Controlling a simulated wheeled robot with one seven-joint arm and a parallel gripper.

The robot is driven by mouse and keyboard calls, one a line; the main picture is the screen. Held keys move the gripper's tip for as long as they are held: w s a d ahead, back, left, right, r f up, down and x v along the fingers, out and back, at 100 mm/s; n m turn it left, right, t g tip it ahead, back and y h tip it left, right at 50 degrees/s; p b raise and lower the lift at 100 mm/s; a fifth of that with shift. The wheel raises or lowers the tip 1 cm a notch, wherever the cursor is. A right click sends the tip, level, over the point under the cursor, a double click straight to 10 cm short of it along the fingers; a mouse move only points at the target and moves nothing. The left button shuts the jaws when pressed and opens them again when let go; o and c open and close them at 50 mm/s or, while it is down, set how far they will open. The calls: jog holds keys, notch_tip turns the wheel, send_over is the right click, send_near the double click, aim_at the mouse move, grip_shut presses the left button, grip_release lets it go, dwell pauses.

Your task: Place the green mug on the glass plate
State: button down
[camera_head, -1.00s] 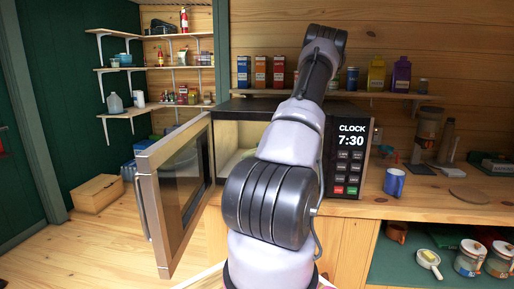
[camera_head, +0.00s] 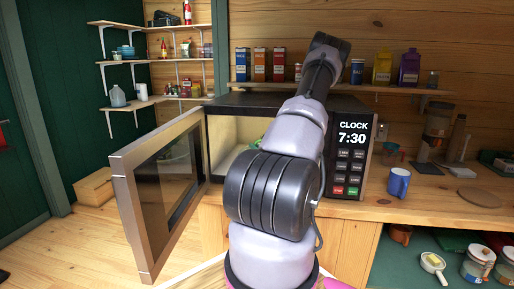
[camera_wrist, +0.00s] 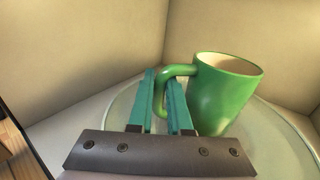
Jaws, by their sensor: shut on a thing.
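The green mug (camera_wrist: 225,95) is upright or nearly so inside the microwave, its handle toward my gripper (camera_wrist: 162,78). In the wrist view the two teal fingers are shut on the handle, one on each side. The glass plate (camera_wrist: 292,150) is a clear round disc on the microwave floor, under and around the mug. The mug's base is partly hidden by my gripper, so I cannot tell whether it touches the plate. In the head view my arm hides the gripper; a little green of the mug (camera_head: 257,141) shows in the opening.
The microwave (camera_head: 235,108) stands on the wooden counter (camera_head: 430,205) with its door (camera_head: 165,190) swung open to the left. Its inner walls are close around the mug. A blue mug (camera_head: 398,183) and a round wooden board (camera_head: 480,197) are on the counter to the right.

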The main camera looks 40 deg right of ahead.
dwell(0.3)
jog(key=c, duration=0.8)
grip_release()
jog(key=shift+f, duration=0.15)
jog(key=shift+c, duration=0.2)
jog(key=shift+r, duration=0.2)
jog(key=v, duration=1.2)
jog(key=shift+s, duration=0.1)
